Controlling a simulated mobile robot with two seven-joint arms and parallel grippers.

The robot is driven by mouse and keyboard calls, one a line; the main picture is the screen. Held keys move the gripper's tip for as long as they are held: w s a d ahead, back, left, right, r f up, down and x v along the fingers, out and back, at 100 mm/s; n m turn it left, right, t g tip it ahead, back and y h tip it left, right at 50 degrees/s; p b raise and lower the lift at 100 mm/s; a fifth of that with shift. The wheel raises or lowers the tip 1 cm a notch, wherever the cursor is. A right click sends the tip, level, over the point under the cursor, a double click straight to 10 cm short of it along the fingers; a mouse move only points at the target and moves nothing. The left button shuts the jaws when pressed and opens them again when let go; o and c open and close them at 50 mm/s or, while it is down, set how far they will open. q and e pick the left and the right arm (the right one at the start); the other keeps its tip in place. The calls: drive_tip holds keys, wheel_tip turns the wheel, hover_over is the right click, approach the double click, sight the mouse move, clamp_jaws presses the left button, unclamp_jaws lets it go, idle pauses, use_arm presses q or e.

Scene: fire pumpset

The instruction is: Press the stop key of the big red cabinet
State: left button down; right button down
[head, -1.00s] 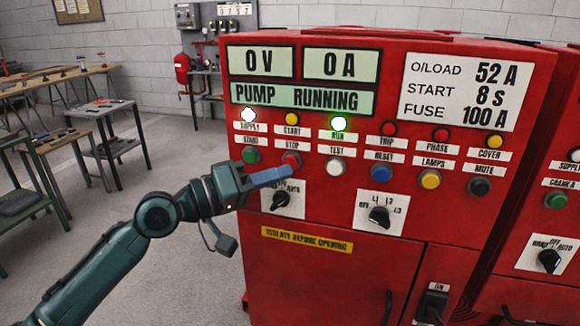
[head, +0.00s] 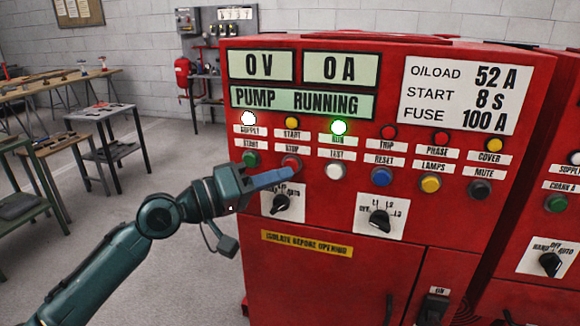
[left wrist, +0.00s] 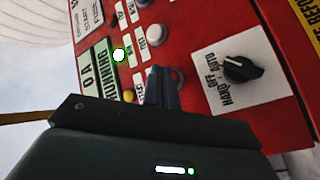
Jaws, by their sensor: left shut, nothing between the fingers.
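The big red cabinet (head: 330,270) fills the right of the head view. Its red stop key (head: 291,162) sits under the STOP label, between the green start key (head: 250,159) and the white test key (head: 334,170). My left gripper (head: 292,173) is shut and empty, its blue fingertips at the lower edge of the stop key. I cannot tell whether they touch it. In the left wrist view the fingers (left wrist: 161,88) point at the panel and the stop key is hidden or unclear. The display (head: 302,100) reads PUMP RUNNING; the run lamp (head: 339,127) glows green. My right gripper is not in view.
A selector switch (head: 281,203) sits just below my left fingers; another selector (head: 380,220) is further right. A second red cabinet (head: 540,210) stands at the right. Work tables (head: 100,130) are at the left, with open floor between.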

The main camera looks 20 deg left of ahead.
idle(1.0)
use_arm(q)
drive_tip(key=shift+w, duration=0.1)
drive_tip(key=shift+w, duration=0.35)
drive_tip(key=shift+w+b, duration=0.35)
drive_tip(key=shift+w, duration=0.05)
idle(0.6)
idle(0.4)
drive_tip(key=shift+s, duration=0.8)
